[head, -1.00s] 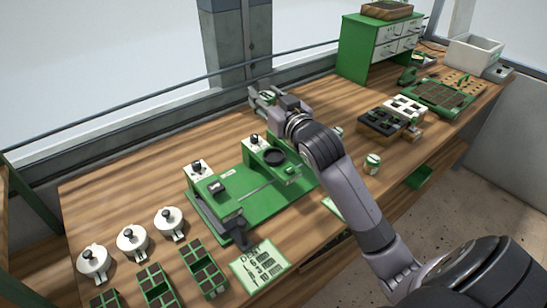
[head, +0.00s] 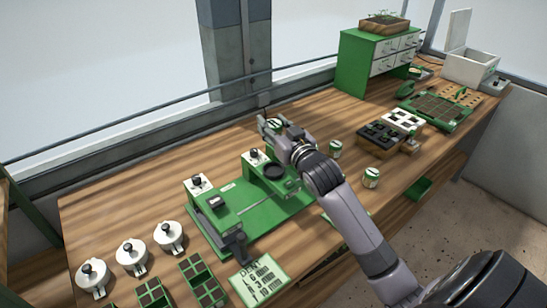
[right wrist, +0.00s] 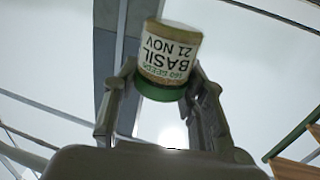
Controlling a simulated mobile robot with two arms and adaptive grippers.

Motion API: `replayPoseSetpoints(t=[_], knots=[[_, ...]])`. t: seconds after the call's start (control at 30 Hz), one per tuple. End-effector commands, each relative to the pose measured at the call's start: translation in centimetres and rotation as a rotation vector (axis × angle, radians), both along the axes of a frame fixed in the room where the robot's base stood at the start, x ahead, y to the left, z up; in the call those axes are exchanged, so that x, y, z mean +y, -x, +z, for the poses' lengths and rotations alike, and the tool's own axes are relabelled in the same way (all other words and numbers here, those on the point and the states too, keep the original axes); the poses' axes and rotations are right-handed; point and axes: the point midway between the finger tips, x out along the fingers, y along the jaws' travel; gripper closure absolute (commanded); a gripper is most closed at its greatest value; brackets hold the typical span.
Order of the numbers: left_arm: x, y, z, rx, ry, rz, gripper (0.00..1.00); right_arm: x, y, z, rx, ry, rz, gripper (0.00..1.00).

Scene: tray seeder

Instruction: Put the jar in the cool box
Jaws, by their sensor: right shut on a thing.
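My right gripper (head: 270,128) is shut on a small jar (head: 275,124), above the back of the bench behind the green seeder. In the right wrist view the jar (right wrist: 168,60) sits between the two fingers; its label reads BASIL 21 NOV upside down, and its green end is toward the palm. The white cool box (head: 470,66) stands at the far right end of the bench with its lid (head: 460,30) raised. Its inside is mostly hidden. My left gripper is out of view.
Two more jars (head: 335,149) (head: 371,177) stand right of my arm. Seed trays (head: 380,134), a green drawer cabinet (head: 372,64) and a green tray (head: 436,109) lie between the jar and the cool box. Several white lidded pots (head: 131,254) stand at left.

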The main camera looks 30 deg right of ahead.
Motion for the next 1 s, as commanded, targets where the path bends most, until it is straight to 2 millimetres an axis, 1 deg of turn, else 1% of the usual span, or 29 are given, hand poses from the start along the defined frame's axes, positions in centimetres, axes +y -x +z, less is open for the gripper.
replayPoseSetpoints(t=[0.03,0.1,0.2,0.3,0.43,0.5,0.63,0.73,1.0], knots=[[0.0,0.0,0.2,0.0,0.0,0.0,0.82,0.0,0.0,-1.6,0.007,-0.002,-0.001,0.91],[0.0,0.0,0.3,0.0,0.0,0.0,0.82,0.0,0.1,-3.3,0.007,-0.003,-0.001,0.91],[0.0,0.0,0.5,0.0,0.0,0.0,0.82,0.0,0.0,-5.2,0.002,-0.001,-0.001,0.91],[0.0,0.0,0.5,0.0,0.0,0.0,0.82,0.0,0.0,-6.4,0.0,0.0,0.0,0.91],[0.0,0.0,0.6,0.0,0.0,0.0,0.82,0.0,0.0,-7.3,0.0,0.001,0.0,0.91],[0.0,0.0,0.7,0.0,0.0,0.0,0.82,0.0,0.0,-8.4,0.002,-0.001,0.0,0.91],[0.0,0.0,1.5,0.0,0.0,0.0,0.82,0.0,0.0,-10.0,0.003,-0.001,-0.001,0.91],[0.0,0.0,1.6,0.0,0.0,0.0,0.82,0.0,0.0,-10.7,0.0,0.0,0.0,0.91],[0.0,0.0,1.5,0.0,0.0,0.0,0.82,0.0,0.0,-10.9,-0.002,0.001,0.0,0.91]])
